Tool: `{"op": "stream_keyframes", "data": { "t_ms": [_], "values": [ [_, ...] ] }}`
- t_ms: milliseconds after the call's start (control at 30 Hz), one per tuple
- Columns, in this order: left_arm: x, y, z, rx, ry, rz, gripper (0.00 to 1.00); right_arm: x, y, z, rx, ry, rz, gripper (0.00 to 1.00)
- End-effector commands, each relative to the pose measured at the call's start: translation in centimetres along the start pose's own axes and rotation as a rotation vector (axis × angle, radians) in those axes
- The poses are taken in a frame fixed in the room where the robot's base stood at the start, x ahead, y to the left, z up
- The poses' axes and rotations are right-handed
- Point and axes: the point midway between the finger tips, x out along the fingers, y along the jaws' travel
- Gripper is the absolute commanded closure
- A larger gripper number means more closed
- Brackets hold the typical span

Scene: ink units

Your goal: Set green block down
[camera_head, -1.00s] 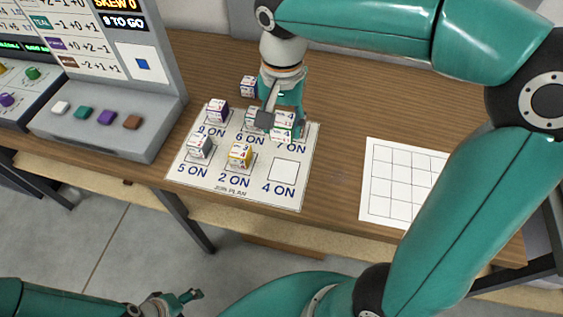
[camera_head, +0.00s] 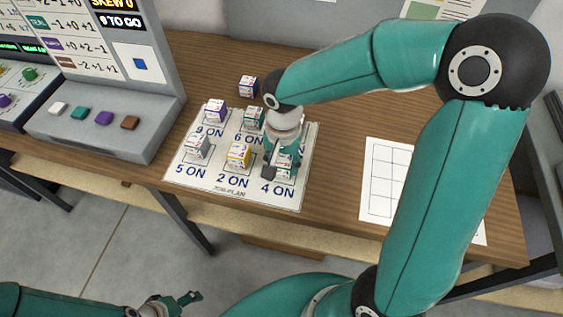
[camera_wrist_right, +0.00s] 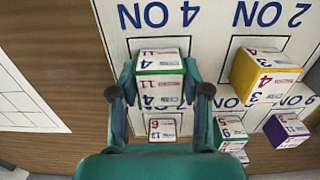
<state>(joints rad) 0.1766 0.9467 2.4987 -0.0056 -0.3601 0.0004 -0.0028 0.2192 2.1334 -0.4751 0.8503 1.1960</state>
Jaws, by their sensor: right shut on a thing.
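The green block (camera_wrist_right: 160,62) has a white printed top and green sides. In the right wrist view it stands between the fingers of my right gripper (camera_wrist_right: 160,85), which is shut on it. It is within the outlined square above "4 ON" on the white job-plan sheet (camera_head: 230,192); whether it touches the sheet I cannot tell. In the head view my right gripper (camera_head: 277,165) partly covers the green block (camera_head: 285,173). My left gripper (camera_head: 188,299) is low at the left, away from the table, and its jaw opening is unclear.
Other squares hold the yellow block (camera_head: 239,154), grey block (camera_head: 197,147), purple block (camera_head: 216,109) and teal block (camera_head: 253,118). Another block (camera_wrist_right: 162,128) stands behind the green one. A loose block (camera_head: 248,86) is behind the sheet. A grid sheet (camera_head: 378,190) lies right.

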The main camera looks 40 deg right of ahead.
Motion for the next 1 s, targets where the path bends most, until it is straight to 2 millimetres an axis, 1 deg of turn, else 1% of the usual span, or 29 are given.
{"op": "stream_keyframes", "data": {
  "t_ms": [233,267,400,667,833,967,1000],
  "values": [
    [0.3,-0.1,0.0,0.0,0.0,0.0,0.28,0.2,0.0,0.0,0.0,0.0,0.0,0.88],
    [0.3,-0.1,0.0,0.0,0.0,0.0,0.28,0.2,0.0,0.0,0.0,0.0,0.0,0.52],
    [0.2,-0.1,0.0,0.0,0.0,0.0,0.28,0.1,0.0,0.0,0.0,0.0,0.0,0.28],
    [0.2,-0.1,0.0,0.0,0.0,0.0,0.28,0.1,0.0,0.0,0.0,0.0,0.0,0.28],
    [-0.1,0.0,0.0,0.0,0.0,0.0,0.28,-0.4,0.0,0.0,0.001,0.002,-0.001,0.28],
    [-0.1,0.1,0.0,0.0,0.0,0.0,0.28,-2.0,-0.1,-0.1,0.001,0.004,-0.004,0.28],
    [-0.2,0.1,0.0,0.0,0.0,0.0,0.28,-2.7,-0.1,-0.1,0.001,0.004,-0.004,0.28]
  ]
}}
